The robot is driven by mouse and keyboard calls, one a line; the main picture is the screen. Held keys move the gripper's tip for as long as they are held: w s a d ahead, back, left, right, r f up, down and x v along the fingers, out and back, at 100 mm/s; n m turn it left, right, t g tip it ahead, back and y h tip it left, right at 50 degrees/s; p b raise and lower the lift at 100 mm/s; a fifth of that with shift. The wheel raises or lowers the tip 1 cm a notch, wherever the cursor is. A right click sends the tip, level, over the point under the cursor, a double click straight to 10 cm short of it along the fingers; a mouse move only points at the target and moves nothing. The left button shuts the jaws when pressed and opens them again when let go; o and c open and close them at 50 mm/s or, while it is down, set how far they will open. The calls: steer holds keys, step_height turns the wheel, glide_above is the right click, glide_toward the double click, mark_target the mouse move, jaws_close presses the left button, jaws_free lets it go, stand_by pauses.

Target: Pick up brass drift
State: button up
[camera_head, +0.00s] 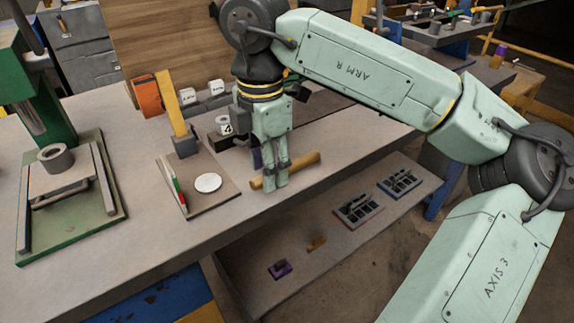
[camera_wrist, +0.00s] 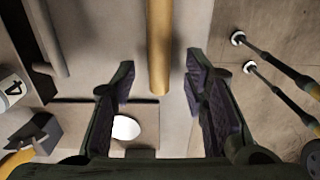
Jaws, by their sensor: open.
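The brass drift (camera_head: 303,163) is a plain golden-brown rod lying near the front edge of the grey bench in the head view. My gripper (camera_head: 275,184) points down at it, with its fingers in front of the rod's middle. In the wrist view the drift (camera_wrist: 159,42) runs down from the top edge, its near end showing between my fingers. My gripper (camera_wrist: 160,76) is open, with one dark-padded finger on each side and visible gaps to the rod. The rod lies closer to the right finger. Contact with the bench under the fingertips cannot be told.
Left of my gripper is a board (camera_head: 213,200) with a white disc (camera_head: 208,183) and a yellow lever (camera_head: 171,104). A green press (camera_head: 70,205) stands farther left. A cup marked 4 (camera_head: 224,125) is behind. A lower shelf (camera_head: 340,258) holds trays and small parts.

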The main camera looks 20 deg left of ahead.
steer(key=shift+f, duration=0.65)
steer(key=shift+c, duration=0.5)
jaws_close()
